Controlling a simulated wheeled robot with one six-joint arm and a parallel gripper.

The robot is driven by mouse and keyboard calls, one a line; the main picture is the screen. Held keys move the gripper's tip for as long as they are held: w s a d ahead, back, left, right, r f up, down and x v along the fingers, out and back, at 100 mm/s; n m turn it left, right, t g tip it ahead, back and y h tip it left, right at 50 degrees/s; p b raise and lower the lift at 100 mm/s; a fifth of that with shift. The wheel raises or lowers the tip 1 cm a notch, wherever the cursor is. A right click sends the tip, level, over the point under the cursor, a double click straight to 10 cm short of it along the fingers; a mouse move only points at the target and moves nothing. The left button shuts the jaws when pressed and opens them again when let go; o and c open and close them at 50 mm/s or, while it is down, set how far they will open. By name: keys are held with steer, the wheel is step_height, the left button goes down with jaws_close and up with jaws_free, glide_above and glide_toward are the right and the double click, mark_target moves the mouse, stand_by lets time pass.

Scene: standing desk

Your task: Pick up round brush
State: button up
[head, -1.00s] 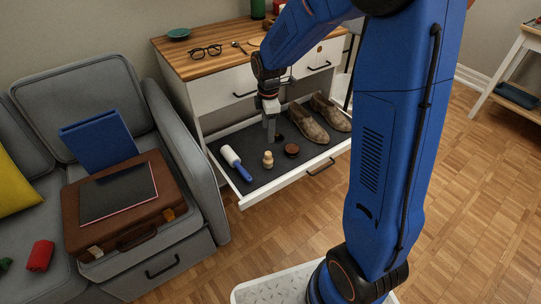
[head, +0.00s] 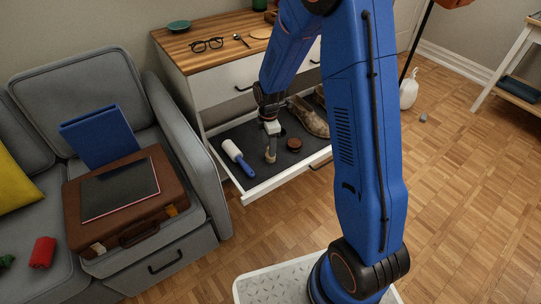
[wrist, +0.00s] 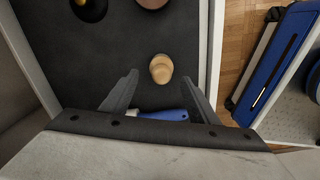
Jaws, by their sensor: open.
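The round brush (head: 269,158), a small pale wooden knob-shaped piece, stands in the open drawer (head: 297,175) on its dark lining. My gripper (head: 271,146) is over it, pointing down, and partly hides it in the head view. In the wrist view the brush (wrist: 161,69) shows from above, close to the line between the tips of my gripper (wrist: 159,82). The fingers are spread wide with nothing held. I cannot tell how much height separates the tips from the brush.
A lint roller (head: 238,158) with a blue handle lies left of the brush; its handle (wrist: 165,115) shows between the fingers in the wrist view. A brown round item (head: 294,144) and shoes (head: 310,118) are to the right. The drawer sits under a wooden-topped cabinet (head: 180,55).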

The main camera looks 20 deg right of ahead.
steer(key=shift+s+d+f, duration=0.1)
steer(key=shift+d+f, duration=0.05)
steer(key=shift+f, duration=1.45)
steer(key=shift+d+f, duration=0.15)
steer(key=shift+f, duration=1.4)
steer(key=c, duration=1.1)
